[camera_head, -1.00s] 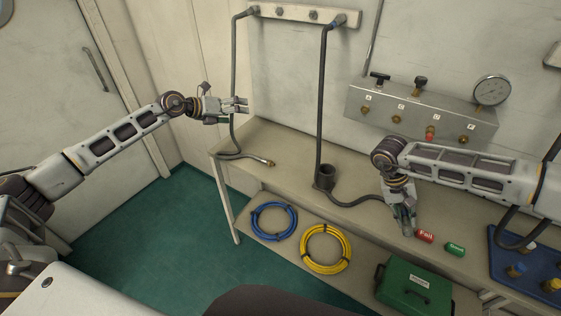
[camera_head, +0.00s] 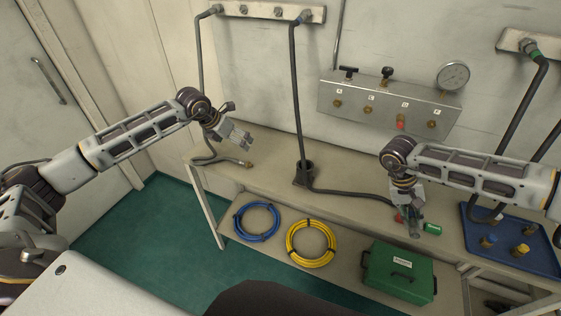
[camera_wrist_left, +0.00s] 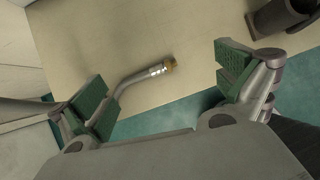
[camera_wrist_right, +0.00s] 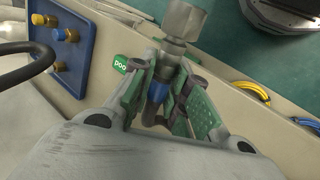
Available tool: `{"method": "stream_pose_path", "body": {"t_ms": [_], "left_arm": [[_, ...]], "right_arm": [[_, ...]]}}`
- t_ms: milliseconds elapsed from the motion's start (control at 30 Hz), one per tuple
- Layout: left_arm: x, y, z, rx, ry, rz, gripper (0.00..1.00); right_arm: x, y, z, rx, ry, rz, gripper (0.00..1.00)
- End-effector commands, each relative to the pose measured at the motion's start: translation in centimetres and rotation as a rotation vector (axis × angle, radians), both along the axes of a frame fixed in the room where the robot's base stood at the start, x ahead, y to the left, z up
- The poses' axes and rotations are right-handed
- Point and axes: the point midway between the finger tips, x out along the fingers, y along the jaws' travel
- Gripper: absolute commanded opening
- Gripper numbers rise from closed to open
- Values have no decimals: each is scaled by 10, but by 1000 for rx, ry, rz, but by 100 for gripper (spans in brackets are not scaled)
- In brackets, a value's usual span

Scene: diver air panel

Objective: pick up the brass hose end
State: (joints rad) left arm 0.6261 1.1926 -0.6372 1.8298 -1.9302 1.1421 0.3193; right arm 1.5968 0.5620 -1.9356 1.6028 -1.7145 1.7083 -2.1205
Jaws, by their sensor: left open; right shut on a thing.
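The brass hose end (camera_head: 249,164) lies on the bench near its left end, at the tip of the dark hose hanging from the left wall fitting. In the left wrist view the brass tip (camera_wrist_left: 168,65) sits on a silver ferrule, between and beyond the open fingers, touching neither. My left gripper (camera_head: 238,138) is open and empty, above and slightly left of the hose end. My right gripper (camera_head: 410,230) is shut on another hose end (camera_wrist_right: 181,22), with a grey metal tip and a blue band, at the bench's front edge.
A green label (camera_head: 432,229) lies beside my right gripper; a red one (camera_head: 398,217) is partly hidden by it. A dark cup holder (camera_head: 303,174) stands mid-bench. A blue tray (camera_head: 478,238) with brass fittings is at right. The valve panel (camera_head: 375,104) hangs behind.

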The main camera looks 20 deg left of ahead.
Motion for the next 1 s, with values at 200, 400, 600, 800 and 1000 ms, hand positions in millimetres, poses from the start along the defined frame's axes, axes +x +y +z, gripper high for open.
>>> {"method": "stream_pose_path", "body": {"t_ms": [200,400,600,800,1000], "left_arm": [[-16,16,-10,57,90,54,100],[-23,20,-13,54,127,94,100],[-22,20,-13,50,128,100,100],[-22,19,-14,51,127,99,100],[-18,18,-25,50,129,98,100]], "right_arm": [[0,0,0,0,0,0,0],[0,0,0,0,0,0,0],[0,0,0,0,0,0,0],[0,0,1,0,0,0,0],[0,0,3,0,0,0,0]]}}
